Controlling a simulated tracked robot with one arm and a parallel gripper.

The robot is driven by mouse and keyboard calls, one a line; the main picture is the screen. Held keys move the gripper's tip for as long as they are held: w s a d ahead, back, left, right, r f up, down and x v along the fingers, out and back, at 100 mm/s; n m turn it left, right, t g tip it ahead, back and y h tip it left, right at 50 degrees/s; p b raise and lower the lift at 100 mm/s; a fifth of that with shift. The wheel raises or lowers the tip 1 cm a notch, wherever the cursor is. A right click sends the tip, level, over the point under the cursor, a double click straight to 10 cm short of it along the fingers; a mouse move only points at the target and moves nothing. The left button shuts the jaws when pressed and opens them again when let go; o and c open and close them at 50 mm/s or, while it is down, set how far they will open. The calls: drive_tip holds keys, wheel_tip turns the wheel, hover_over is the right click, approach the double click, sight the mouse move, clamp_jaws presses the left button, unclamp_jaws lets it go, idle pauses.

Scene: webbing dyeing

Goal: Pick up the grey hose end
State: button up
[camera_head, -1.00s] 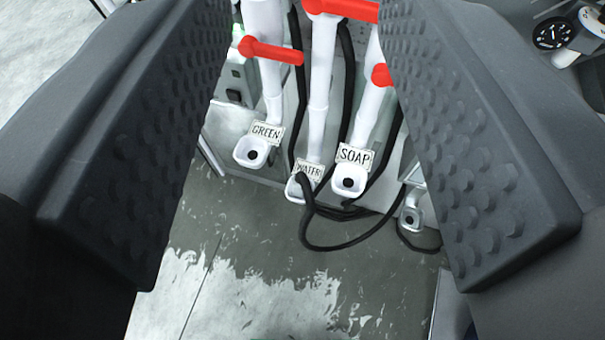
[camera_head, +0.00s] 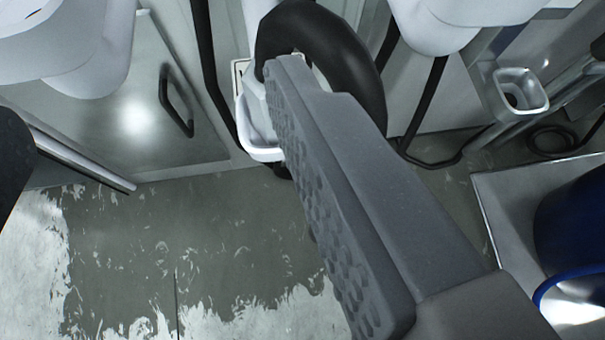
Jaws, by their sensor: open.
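A thick dark grey hose (camera_head: 325,35) arches over a white holder (camera_head: 262,152) at the upper middle. A pale piece shows at the holder's mouth below the hose's left side, and I cannot tell whether it is the hose end. My gripper (camera_head: 145,110) is open. Its right finger crosses the middle of the view, and its tip overlaps the hose and the holder's right side. Only a dark sliver of the left finger shows at the left edge. The space between the fingers holds nothing. The right finger hides part of the hose, and contact cannot be told.
A grey cabinet door (camera_head: 125,120) with a dark handle (camera_head: 175,100) is at left. White pipes hang along the top. Wet, patchy floor lies open below.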

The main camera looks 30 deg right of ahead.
drive_tip(key=h+b, duration=0.1)
drive_tip(key=h, duration=0.1)
approach(254, 89)
drive_tip(key=s+d+f, duration=0.1)
drive_tip(key=f, duration=0.1)
drive_tip(key=x, duration=0.2)
drive_tip(key=b+x, duration=0.1)
drive_tip(key=x, duration=0.2)
drive_tip(key=d+x, duration=0.1)
drive_tip(key=x, duration=0.2)
drive_tip(key=shift+b, duration=0.35)
drive_tip(key=shift+w+d+f+b, duration=0.1)
drive_tip(key=shift+w+f+b, duration=0.15)
drive_tip(key=shift+w, duration=0.35)
drive_tip(key=shift+w+f+b, duration=0.15)
drive_tip(key=shift+w+b, duration=0.05)
drive_tip(key=shift+w, duration=0.45)
drive_tip(key=shift+w+d+f+b, duration=0.1)
drive_tip(key=shift+w+f+b, duration=0.15)
drive_tip(key=shift+w, duration=0.35)
drive_tip(key=shift+x, duration=0.8)
drive_tip(key=c, duration=1.3)
drive_tip(key=shift+r, duration=0.2)
